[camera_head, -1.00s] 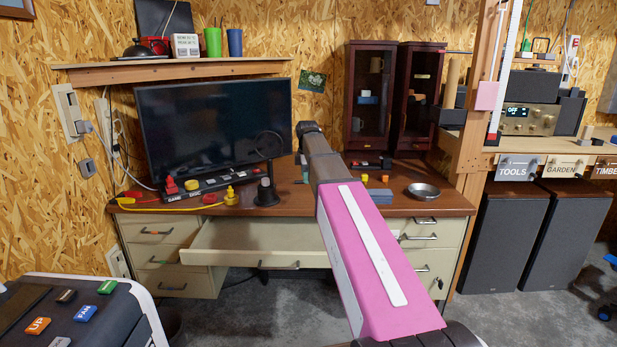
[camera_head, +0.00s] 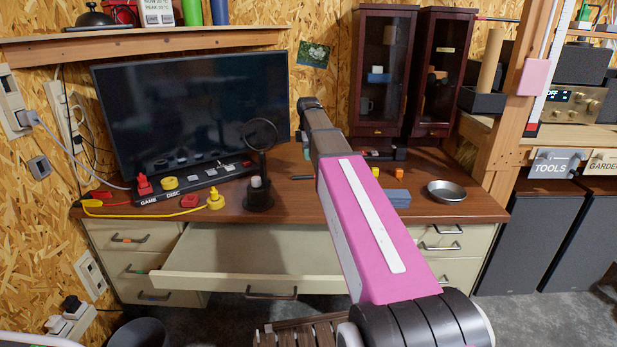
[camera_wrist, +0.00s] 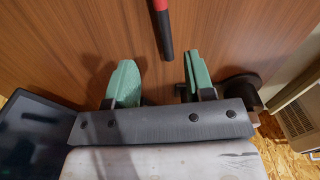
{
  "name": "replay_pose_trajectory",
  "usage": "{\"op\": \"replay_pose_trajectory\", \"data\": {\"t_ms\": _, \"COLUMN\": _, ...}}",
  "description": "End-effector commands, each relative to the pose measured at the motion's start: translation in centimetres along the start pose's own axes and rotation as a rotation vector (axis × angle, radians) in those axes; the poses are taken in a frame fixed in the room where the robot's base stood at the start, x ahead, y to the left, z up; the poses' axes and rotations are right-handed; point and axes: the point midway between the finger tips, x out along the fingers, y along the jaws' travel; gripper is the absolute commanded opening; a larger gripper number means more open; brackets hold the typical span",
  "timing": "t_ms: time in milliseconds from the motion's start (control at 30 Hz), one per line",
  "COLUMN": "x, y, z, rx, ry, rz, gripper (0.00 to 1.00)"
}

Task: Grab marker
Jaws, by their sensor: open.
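In the wrist view a marker (camera_wrist: 162,27) with a red body and a black end lies on the brown desk top (camera_wrist: 70,40). Its far part is cut off by the top edge of the picture. My gripper (camera_wrist: 162,80) has two green fingers set wide apart with nothing between them. The marker's black end points toward the gap, just ahead of the fingertips and nearer the right finger. In the head view my arm reaches over the desk, and the gripper is mostly hidden behind it. A thin dark piece (camera_head: 302,177) shows left of the arm; I cannot tell if it is the marker.
A round magnifier on a stand (camera_head: 259,185) is left of my arm. A monitor (camera_head: 190,110) stands behind. A blue block (camera_head: 397,198) and a metal bowl (camera_head: 446,191) lie to the right. An open drawer (camera_head: 250,283) juts out in front. Dark cabinets (camera_head: 382,75) stand at the back.

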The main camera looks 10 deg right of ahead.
Motion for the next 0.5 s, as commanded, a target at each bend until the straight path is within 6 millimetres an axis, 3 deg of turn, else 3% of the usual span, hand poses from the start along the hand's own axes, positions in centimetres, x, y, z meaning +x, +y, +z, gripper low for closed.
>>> {"op": "replay_pose_trajectory", "data": {"t_ms": 200, "x": 3.0, "y": -0.1, "z": 0.0, "rx": 0.000, "ry": 0.000, "rz": -0.001, "gripper": 0.49}}
{"op": "replay_pose_trajectory", "data": {"t_ms": 500, "x": 5.1, "y": -0.3, "z": 0.0, "rx": 0.000, "ry": 0.000, "rz": -0.001, "gripper": 0.49}}
